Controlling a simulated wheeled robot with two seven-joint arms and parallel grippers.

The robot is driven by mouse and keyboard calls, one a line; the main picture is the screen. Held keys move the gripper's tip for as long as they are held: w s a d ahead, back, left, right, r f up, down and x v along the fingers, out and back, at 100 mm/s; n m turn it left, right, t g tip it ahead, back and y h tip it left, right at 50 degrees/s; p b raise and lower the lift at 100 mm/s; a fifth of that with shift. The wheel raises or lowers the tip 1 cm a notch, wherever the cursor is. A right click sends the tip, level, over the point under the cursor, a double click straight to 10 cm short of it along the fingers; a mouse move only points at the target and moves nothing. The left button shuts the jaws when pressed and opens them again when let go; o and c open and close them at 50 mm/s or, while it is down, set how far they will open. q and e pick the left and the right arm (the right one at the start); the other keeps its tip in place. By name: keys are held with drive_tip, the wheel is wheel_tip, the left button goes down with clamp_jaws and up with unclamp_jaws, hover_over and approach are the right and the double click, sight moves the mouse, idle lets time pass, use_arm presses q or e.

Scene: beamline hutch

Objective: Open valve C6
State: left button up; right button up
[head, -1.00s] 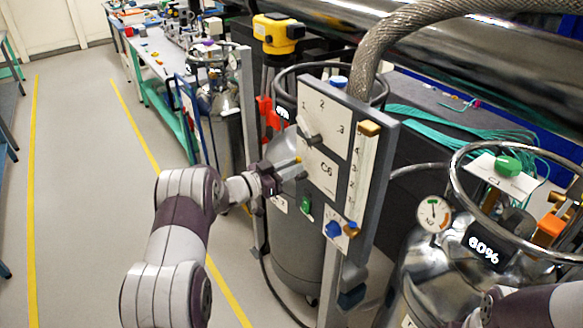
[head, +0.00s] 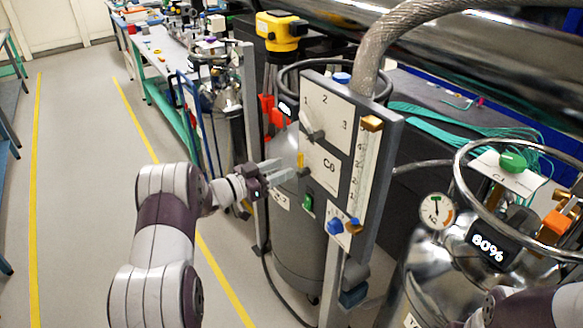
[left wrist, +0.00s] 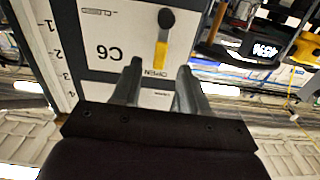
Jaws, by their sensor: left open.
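The upright grey panel (head: 388,140) has a white plate marked C6 (head: 329,164). Its valve lever is a yellow handle (head: 300,160) on a dark hub, standing upright in the head view. In the left wrist view, where the panel is upside down, the lever (left wrist: 161,54) points at the OPEN label (left wrist: 155,73); the CLOSED label (left wrist: 97,12) is off to its side. My left gripper (head: 287,169) is open and empty, just in front of the lever. In the left wrist view its fingertips (left wrist: 160,67) are either side of the lever's end. My right gripper is out of the picture.
A numbered dial (head: 313,128) sits above the lever; a green switch (head: 308,203) and blue knob (head: 335,227) sit below. A steel dewar (head: 440,255) with a ring rail stands at right. The floor (head: 90,200) at left is clear.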

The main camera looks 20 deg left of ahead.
use_arm(q)
drive_tip(key=b+v, duration=0.1)
drive_tip(key=v, duration=0.7)
